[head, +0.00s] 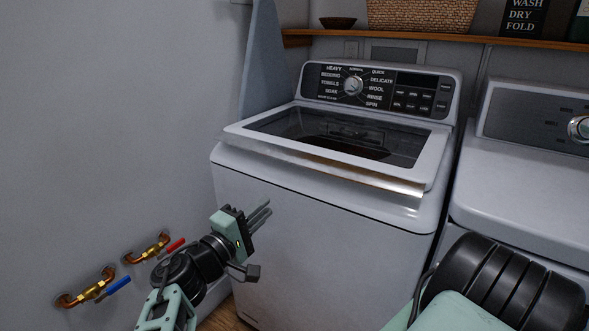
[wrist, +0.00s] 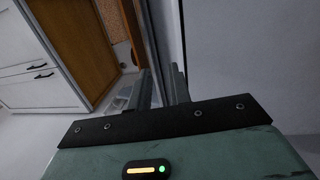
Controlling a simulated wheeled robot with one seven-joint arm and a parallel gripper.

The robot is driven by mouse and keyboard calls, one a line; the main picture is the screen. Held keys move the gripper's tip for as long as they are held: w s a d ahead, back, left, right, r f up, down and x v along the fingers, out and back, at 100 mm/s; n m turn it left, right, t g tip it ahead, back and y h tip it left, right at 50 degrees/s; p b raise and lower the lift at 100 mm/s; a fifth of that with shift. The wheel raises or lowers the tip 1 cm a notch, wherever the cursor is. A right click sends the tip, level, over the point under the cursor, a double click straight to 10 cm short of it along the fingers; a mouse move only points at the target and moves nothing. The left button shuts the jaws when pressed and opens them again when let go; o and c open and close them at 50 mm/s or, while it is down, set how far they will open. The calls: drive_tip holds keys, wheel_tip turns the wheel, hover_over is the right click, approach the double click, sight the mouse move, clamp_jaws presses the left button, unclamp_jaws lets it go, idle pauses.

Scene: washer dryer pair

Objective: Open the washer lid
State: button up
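The washer (head: 310,230) is a white top-loader in the middle of the head view. Its lid (head: 425,170) lies down over the top, with a dark window (head: 340,135) and a shiny metal strip (head: 350,173) along its front edge. I cannot tell whether that edge sits fully flush. My gripper (head: 264,211) is low in front of the washer's left front, below the lid's front edge and apart from the lid. Its two fingers show a gap with nothing between them, also in the wrist view (wrist: 161,88). The wrist view does not clearly show the lid.
A dryer (head: 520,180) stands close on the right. A wall with red-handled (head: 170,247) and blue-handled (head: 112,288) taps is at left. A shelf (head: 460,39) with a basket (head: 420,14) runs above the washer. The wrist view shows a white cabinet (wrist: 40,60).

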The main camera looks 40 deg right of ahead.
sight(294, 163)
drive_tip(key=shift+t, duration=0.6)
drive_tip(key=x, duration=0.5)
drive_tip(key=r+p+x, duration=0.1)
drive_tip(key=x, duration=0.4)
drive_tip(key=w+r+p+x, duration=0.1)
drive_tip(key=x, duration=0.5)
drive_tip(key=shift+a, duration=0.4)
drive_tip(key=shift+r, duration=0.1)
clamp_jaws()
